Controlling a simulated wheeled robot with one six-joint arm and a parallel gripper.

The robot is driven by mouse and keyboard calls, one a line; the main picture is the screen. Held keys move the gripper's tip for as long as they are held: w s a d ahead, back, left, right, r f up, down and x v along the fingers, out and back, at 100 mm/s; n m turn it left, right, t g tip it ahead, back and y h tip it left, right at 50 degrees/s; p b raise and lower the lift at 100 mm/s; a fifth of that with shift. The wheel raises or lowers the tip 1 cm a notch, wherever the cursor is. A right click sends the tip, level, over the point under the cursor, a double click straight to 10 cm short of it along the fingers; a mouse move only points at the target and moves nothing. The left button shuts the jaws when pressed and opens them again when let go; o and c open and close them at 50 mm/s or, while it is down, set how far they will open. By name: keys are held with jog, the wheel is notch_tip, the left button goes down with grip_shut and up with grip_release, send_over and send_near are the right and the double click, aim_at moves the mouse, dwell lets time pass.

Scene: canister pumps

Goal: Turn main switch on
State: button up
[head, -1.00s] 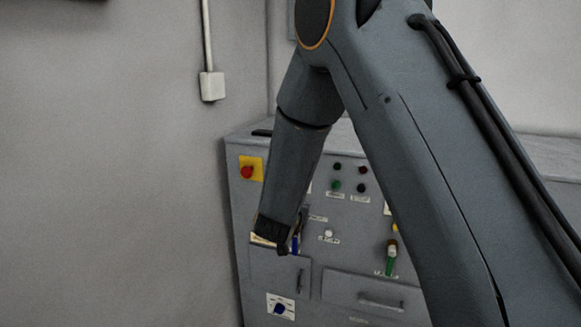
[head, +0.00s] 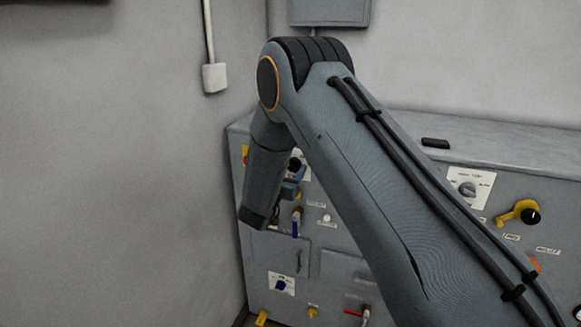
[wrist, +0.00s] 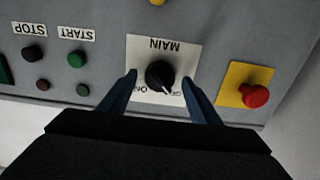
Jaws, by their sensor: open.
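The main switch is a black rotary knob (wrist: 160,76) on a white plate (wrist: 147,50) marked MAIN, upside down in the wrist view. Its white pointer mark points down and slightly right, nearer the small OFF label than the ON label. My gripper (wrist: 159,78) is open, with one blue finger on each side of the knob. Small gaps show between the fingers and the knob; contact is not clear. In the head view the knob (head: 294,165) and plate (head: 306,173) are partly hidden by my arm, with my gripper (head: 291,187) in front.
A red emergency button (wrist: 255,96) on a yellow plate sits close by. START (wrist: 76,33) and STOP (wrist: 27,29) labels with several buttons are on the other side. A blue-handled valve (head: 296,226) is below. A wall stands left of the cabinet.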

jog(key=shift+w+d, duration=0.15)
jog(key=shift+w, duration=0.1)
jog(key=c, duration=1.1)
jog(key=shift+o, duration=0.2)
